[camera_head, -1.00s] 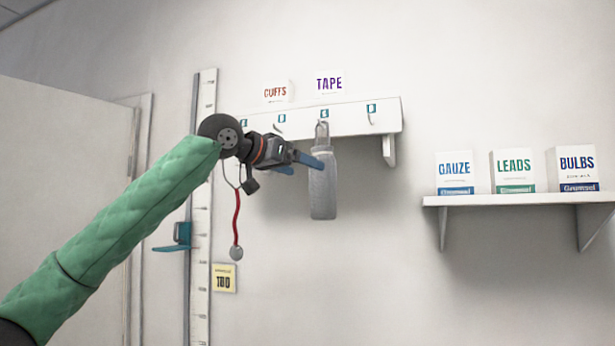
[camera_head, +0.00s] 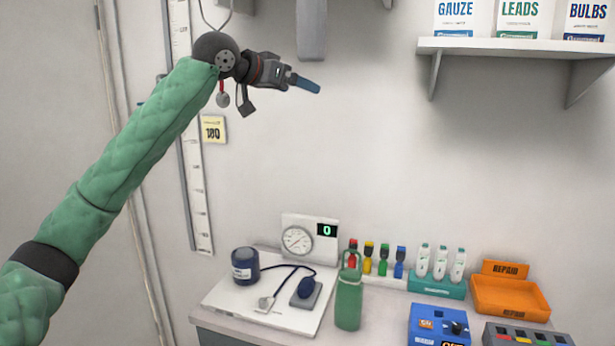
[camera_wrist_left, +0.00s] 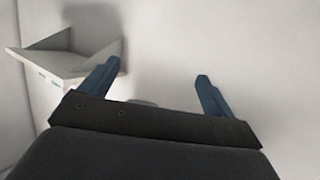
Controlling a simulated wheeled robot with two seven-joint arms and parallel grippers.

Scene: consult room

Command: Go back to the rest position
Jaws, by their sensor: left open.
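My right gripper is in neither view.
A wall shelf (camera_head: 520,45) with boxes is at upper right. A height ruler (camera_head: 195,190) stands left.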

